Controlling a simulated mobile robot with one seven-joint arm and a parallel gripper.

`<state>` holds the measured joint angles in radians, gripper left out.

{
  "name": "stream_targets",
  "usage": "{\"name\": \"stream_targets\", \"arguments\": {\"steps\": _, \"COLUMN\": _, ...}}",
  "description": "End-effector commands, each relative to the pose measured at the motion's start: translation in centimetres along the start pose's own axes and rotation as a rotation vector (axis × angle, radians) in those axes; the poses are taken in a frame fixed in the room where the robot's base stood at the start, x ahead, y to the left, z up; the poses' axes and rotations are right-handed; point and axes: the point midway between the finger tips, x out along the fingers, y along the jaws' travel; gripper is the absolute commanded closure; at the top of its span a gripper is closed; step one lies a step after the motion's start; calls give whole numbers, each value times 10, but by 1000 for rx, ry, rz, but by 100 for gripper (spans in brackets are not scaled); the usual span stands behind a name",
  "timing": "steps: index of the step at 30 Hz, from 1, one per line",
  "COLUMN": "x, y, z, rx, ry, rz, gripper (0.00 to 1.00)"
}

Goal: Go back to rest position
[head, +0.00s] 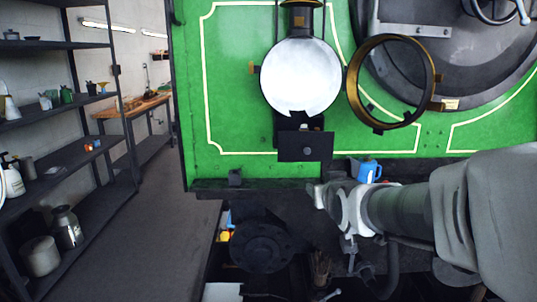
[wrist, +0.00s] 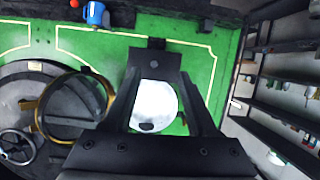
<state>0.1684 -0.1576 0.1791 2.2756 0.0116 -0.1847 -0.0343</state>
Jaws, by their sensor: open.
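My gripper (wrist: 158,82) is open, with its two dark fingers apart and nothing visible held between them. In the head view my arm reaches in from the right, and its end (head: 322,194) is in front of the green tram front's lower edge, below the lamp. The lamp (head: 300,78) has a round white face, and its brass-rimmed ring door (head: 394,83) is swung open to the right. In the wrist view, which is turned over, the lamp's white face (wrist: 154,106) shows between the fingers. The gap between fingers and lamp is hard to judge.
A blue can (head: 367,171) stands on the ledge right above my arm; it also shows in the wrist view (wrist: 96,15). The dark buffer (head: 262,247) is below. Shelves (head: 62,155) stand at the left, with a workbench (head: 135,107) behind. The floor (head: 150,230) between is clear.

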Motion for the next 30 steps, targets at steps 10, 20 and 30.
{"name": "stream_targets", "arguments": {"steps": 10, "x": -144, "y": 3, "z": 43, "rx": 12, "ry": -409, "rz": 4, "gripper": 42}}
{"name": "stream_targets", "arguments": {"steps": 20, "x": -242, "y": 4, "z": 92, "rx": 46, "ry": -683, "rz": -19, "gripper": 42}}
{"name": "stream_targets", "arguments": {"steps": 30, "x": -251, "y": 3, "z": 100, "rx": 49, "ry": -716, "rz": -23, "gripper": 42}}
